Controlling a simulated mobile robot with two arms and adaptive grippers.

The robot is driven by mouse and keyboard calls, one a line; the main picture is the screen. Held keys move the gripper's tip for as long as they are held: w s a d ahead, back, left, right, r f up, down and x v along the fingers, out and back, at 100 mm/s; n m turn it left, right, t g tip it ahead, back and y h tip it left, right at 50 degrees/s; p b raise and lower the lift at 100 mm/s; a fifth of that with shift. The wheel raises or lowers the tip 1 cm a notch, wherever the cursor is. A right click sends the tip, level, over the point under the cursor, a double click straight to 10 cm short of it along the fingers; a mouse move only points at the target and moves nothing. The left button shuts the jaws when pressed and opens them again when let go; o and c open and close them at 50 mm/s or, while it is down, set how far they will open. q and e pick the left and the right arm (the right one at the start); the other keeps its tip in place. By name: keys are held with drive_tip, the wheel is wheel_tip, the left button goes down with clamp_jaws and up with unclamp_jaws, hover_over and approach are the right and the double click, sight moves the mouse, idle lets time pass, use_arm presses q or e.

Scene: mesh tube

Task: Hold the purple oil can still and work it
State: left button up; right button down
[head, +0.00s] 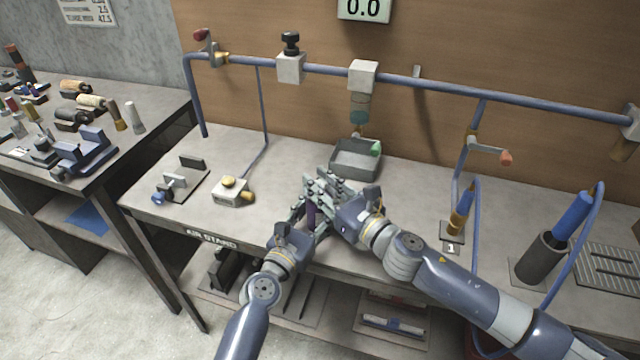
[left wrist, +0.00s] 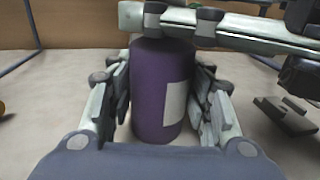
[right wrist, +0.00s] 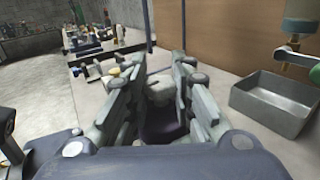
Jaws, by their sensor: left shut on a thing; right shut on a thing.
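The purple oil can (left wrist: 150,92) stands upright on the bench, with a pale label on its side. My left gripper (left wrist: 170,112) is shut around the can's body, one finger on each side. My right gripper (right wrist: 158,90) is shut at the can's top, above the left one; between its fingers a pale grey part shows, with the purple body (right wrist: 160,128) below. In the head view both grippers crowd together over the can, so only a narrow purple strip (head: 311,214) of it shows.
A grey metal tray (head: 357,160) sits just behind the grippers, under a filter bowl (head: 359,106) on the blue pipe. A valve block (head: 233,192) and a small clamp fixture (head: 180,183) are to the left. A blue tool in a dark holder (head: 540,257) stands right. The bench's left front is clear.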

drive_tip(key=n+g+y, duration=0.2)
drive_tip(key=n+g, duration=0.1)
drive_tip(key=n+g+y, duration=0.2)
drive_tip(key=g+y, duration=0.1)
drive_tip(key=g, duration=0.1)
drive_tip(key=shift+w+n, duration=0.2)
drive_tip(key=shift+n, duration=0.2)
drive_tip(key=shift+n+g+y, duration=0.45)
drive_tip(key=shift+n+g, duration=0.45)
drive_tip(key=shift+g, duration=0.6)
drive_tip(key=shift+n+g+y, duration=0.45)
drive_tip(key=shift+n+g, duration=0.45)
drive_tip(key=shift+g, duration=0.9)
drive_tip(key=shift+s+n+g, duration=0.15)
drive_tip(key=shift+n+g, duration=0.45)
drive_tip(key=shift+g, duration=0.1)
drive_tip(key=c, duration=1.3)
unclamp_jaws()
drive_tip(key=shift+c, duration=0.2)
wheel_tip(320, 180, up, 10)
